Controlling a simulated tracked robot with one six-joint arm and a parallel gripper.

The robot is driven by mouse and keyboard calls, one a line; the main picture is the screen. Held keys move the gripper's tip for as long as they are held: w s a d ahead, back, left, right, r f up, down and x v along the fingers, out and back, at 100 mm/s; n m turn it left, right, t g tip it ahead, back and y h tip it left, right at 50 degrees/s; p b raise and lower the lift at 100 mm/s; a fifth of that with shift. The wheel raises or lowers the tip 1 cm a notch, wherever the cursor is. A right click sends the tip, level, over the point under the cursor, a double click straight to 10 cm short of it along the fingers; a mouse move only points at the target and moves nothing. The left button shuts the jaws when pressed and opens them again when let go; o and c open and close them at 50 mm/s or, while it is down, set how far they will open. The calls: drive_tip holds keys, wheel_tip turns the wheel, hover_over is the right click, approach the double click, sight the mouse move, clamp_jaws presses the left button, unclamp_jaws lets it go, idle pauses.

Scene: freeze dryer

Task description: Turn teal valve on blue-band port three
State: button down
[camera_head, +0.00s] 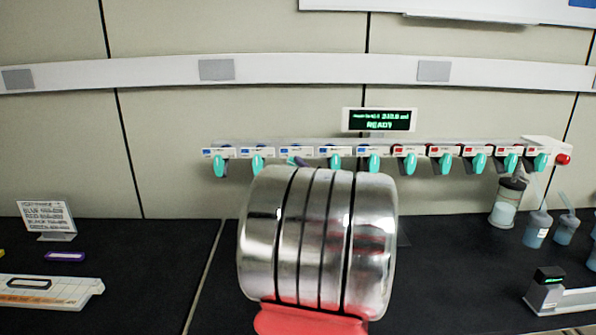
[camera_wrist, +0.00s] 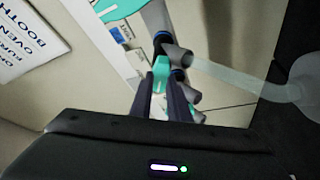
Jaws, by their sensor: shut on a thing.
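A row of ports with teal valves (camera_head: 335,163) runs along the manifold on the back wall. Ports on the left have blue-marked labels (camera_head: 297,151), those on the right red-marked ones (camera_head: 475,151). Most teal handles hang downward. The third blue port from the left is partly covered by my silver arm, and its handle cannot be seen clearly. In the wrist view my gripper (camera_wrist: 164,92) has its dark fingers shut around a teal valve handle (camera_wrist: 160,70) beside a dark port.
A display (camera_head: 380,120) reading READY stands above the manifold. A lidded jar (camera_head: 505,203) and blue-filled flasks (camera_head: 537,229) are at the right. Neighbouring ports are close to my fingers.

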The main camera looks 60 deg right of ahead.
drive_tip(key=shift+s+d+f, duration=0.1)
drive_tip(key=shift+f, duration=0.05)
drive_tip(key=c, duration=2)
unclamp_jaws()
drive_tip(key=o, duration=0.3)
drive_tip(key=v, duration=1.4)
drive_tip(key=shift+w, duration=0.2)
